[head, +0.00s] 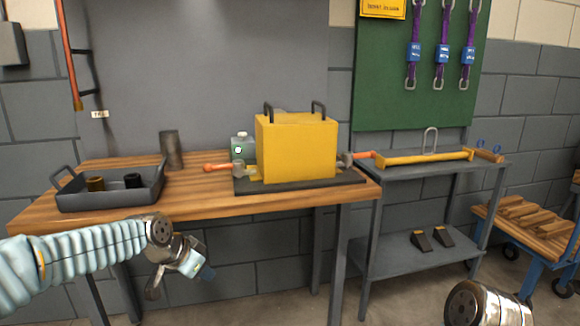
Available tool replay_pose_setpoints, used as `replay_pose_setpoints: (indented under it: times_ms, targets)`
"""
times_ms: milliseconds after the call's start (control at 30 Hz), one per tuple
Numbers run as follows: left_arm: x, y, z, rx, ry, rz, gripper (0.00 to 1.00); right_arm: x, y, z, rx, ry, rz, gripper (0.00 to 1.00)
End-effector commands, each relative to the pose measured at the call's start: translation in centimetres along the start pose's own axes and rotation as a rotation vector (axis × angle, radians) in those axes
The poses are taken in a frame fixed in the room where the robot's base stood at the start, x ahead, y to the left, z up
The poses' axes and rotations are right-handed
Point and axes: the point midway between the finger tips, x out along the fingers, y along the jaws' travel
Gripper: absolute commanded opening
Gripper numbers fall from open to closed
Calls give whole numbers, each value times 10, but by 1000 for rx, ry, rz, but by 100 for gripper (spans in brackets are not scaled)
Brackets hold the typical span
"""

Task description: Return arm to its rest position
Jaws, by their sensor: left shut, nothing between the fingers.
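My left arm comes in from the left, in front of the wooden workbench (215,207). My left gripper (182,272) hangs below the bench's front edge, shut and empty, apart from everything on the bench. A metal part of my right arm (485,304) shows at the bottom right corner; its gripper is out of the picture. The yellow casing (296,150) stands upright on a dark mat (348,178) on the bench, with two black handles on top. An orange-handled tool (217,168) is at its left side, and another orange-and-metal piece (362,155) at its right.
A black tray (110,198) with two cylindrical parts sits on the bench's left. A grey cylinder (171,150) and a green-white bottle (243,148) stand behind. A grey side table (420,258) holds a yellow bar (424,158). A wooden-topped cart (523,230) stands right.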

Motion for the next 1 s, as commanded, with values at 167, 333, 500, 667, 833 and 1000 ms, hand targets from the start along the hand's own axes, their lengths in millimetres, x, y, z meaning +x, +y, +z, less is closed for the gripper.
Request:
replay_pose_setpoints:
  times_ms: [167, 333, 500, 667, 833, 1000]
  targets:
    - [112, 49, 73, -203, -84, 100, 0, 0, 0, 0, 0, 0, 0, 43]
    - [186, 112, 160, -421, -180, 161, 0, 0, 0, 0, 0, 0, 0, 43]
    - [220, 184, 254, -639, -297, 187, 0, 0, 0, 0, 0, 0, 0, 43]
    - [221, 233, 317, -787, -386, 178, 0, 0, 0, 0, 0, 0, 0, 43]
    - [218, 247, 335, -831, -411, 171, 0, 0, 0, 0, 0, 0, 0, 43]
    - [218, 247, 335, -831, -411, 171, 0, 0, 0, 0, 0, 0, 0, 43]
